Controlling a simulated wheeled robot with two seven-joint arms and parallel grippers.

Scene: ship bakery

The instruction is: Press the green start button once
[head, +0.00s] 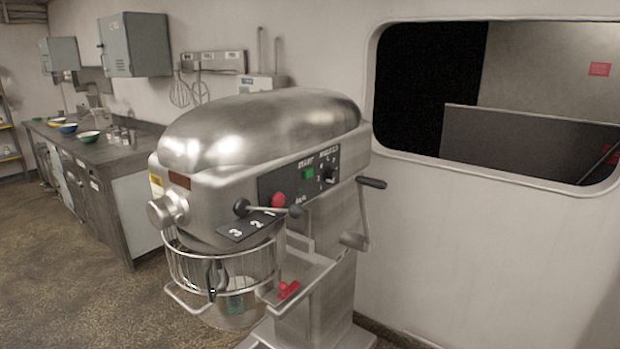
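Nothing covers the green button. Neither of my grippers shows in the head view.
A lever with black ball ends (268,210) sticks out below the panel. A crank handle (371,183) juts out at the mixer's right. A wire guard (222,268) surrounds the bowl. A counter (120,155) with bowls stands at left. Floor at lower left is clear.

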